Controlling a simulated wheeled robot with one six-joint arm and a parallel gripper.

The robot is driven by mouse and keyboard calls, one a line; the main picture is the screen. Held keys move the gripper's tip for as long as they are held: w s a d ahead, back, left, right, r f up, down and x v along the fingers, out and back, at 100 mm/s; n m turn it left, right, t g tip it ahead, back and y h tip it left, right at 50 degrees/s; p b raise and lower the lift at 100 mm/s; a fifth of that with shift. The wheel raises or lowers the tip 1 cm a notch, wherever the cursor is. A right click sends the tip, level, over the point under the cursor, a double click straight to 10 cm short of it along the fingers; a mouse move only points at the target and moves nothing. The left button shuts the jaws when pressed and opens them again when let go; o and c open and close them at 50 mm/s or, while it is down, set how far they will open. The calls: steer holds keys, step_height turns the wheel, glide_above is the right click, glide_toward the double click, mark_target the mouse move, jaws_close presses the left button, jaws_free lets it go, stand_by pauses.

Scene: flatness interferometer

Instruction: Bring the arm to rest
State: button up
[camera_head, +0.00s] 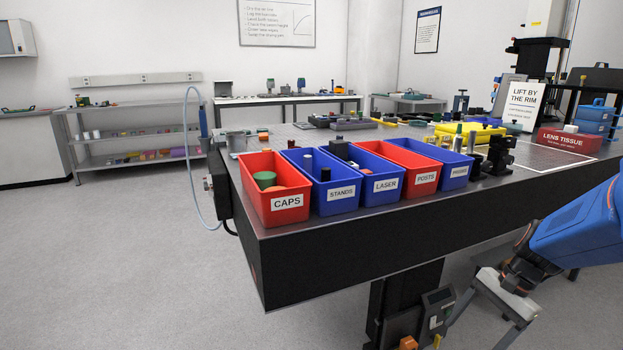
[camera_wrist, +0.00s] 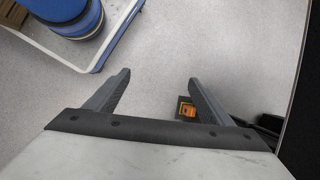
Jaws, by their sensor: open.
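My gripper (camera_wrist: 158,82) shows in the wrist view with its two dark fingers spread apart and nothing between them. Bare grey floor lies beyond the fingertips. In the head view my gripper (camera_head: 490,322) is at the lower right, in front of the table and below its top, partly cut off by the bottom edge. My blue arm (camera_head: 580,232) comes in from the right edge. The gripper appears apart from the table (camera_head: 400,218).
Red and blue bins, including the caps bin (camera_head: 272,208) and stands bin (camera_head: 333,202), line the table's near edge. A lens tissue box (camera_head: 568,142) and a sign (camera_head: 522,105) stand at right. A shelf (camera_head: 135,160) stands back left. Floor (camera_head: 130,270) at left is clear.

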steer(key=s+a+r+n+t+h, duration=0.2)
steer(key=s+a+r+n, duration=0.2)
steer(key=s+n, duration=0.2)
steer(key=s+a+r+n+t+h, duration=0.2)
steer(key=s+a+r+n+t, duration=0.1)
steer(key=s+r+n, duration=0.2)
steer(key=shift+s+a+n+h, duration=0.3)
steer(key=shift+s+a+n, duration=0.1)
steer(key=shift+s+n, duration=0.45)
